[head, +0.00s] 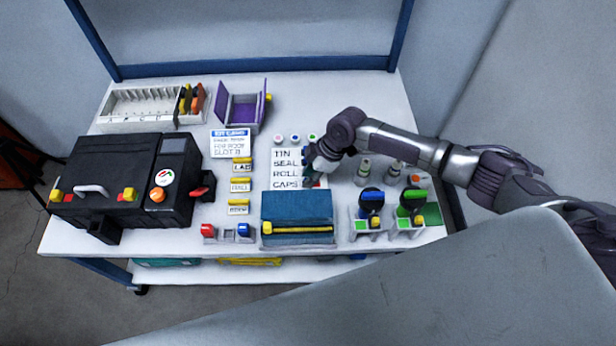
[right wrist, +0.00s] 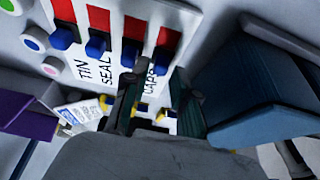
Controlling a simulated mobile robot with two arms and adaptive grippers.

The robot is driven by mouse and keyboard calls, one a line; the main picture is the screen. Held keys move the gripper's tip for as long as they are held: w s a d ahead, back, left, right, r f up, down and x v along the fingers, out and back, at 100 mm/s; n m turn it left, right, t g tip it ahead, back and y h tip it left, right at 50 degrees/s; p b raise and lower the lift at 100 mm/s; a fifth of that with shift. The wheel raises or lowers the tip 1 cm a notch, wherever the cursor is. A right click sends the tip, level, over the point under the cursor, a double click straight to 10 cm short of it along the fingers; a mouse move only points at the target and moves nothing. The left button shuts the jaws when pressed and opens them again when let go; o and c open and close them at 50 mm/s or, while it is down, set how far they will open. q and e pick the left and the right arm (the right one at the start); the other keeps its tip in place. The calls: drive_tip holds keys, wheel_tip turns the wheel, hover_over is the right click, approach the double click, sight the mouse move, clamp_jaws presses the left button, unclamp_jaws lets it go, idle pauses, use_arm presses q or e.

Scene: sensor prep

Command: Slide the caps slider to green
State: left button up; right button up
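The white slider panel (head: 283,178) lies on the table, with the words TIN, SEAL, ROLL and CAPS printed on it. In the right wrist view, red tracks (right wrist: 98,18) with blue knobs run beside the words. The caps slider's blue knob (right wrist: 161,57) is at the end of the row, beside the word CAPS, with red track showing above it. My right gripper (head: 312,172) is over the panel's right side. In the right wrist view its fingers (right wrist: 157,80) are apart, with the caps knob just beyond the gap; contact is unclear. No green shows on the tracks. My left gripper is out of view.
A blue box (head: 297,207) stands just in front of the panel. Two stands with blue and green tops (head: 411,200) are at front right. A black machine (head: 125,180) fills the left. A purple open box (head: 243,108) is behind. Round buttons (head: 295,138) line the panel's back.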

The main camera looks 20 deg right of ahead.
drive_tip(key=shift+a+f, duration=0.2)
drive_tip(key=shift+f, duration=0.35)
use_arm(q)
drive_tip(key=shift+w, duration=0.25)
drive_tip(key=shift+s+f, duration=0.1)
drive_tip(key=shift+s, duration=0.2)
use_arm(e)
clamp_jaws()
drive_tip(key=d, duration=0.2)
drive_tip(key=shift+s+d+r+p, duration=0.1)
drive_tip(key=shift+s+d+p, duration=0.2)
drive_tip(key=shift+p, duration=0.1)
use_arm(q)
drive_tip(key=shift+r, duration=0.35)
use_arm(e)
drive_tip(key=shift+d, duration=0.15)
unclamp_jaws()
